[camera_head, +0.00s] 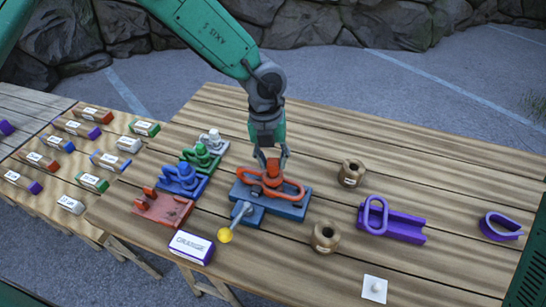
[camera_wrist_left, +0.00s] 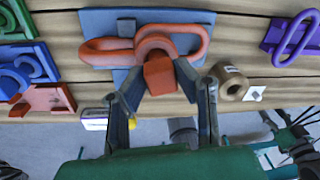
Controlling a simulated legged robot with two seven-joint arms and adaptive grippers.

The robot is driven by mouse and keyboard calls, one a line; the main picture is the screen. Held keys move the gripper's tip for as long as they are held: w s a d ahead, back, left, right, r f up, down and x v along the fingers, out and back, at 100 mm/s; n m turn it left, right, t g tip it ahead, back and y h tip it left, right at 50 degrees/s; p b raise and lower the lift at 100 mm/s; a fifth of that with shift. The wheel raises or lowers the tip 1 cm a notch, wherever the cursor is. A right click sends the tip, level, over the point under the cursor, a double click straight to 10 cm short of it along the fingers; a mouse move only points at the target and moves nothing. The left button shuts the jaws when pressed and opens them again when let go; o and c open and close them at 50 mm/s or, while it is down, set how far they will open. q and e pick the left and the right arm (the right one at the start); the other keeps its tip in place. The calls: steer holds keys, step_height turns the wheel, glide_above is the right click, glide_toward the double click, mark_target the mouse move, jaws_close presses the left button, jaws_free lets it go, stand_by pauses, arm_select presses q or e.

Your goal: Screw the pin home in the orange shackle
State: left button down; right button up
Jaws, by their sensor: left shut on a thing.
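The orange shackle (camera_head: 290,188) lies in a blue fixture (camera_head: 290,210) on the wooden table. It also shows in the left wrist view (camera_wrist_left: 195,35), lying across the blue plate. The pin's orange block-shaped head (camera_wrist_left: 159,76) sticks out of the shackle toward my wrist camera. My left gripper (camera_head: 271,165) comes down from above and is shut on the pin head, one finger on each side. The pin's shaft and thread are hidden, so I cannot tell how deep it sits. My right gripper is in neither view.
Red, blue, green and white shackle stands (camera_head: 181,180) line up at the left. A grey lever with a yellow knob (camera_head: 225,235) stands in front. Brown rings (camera_head: 351,173) and a purple holder (camera_head: 391,224) are to the right. A label block (camera_head: 192,247) lies near the front edge.

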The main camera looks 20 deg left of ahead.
arm_select(q)
steer(key=shift+f, duration=0.4)
stand_by(0.3)
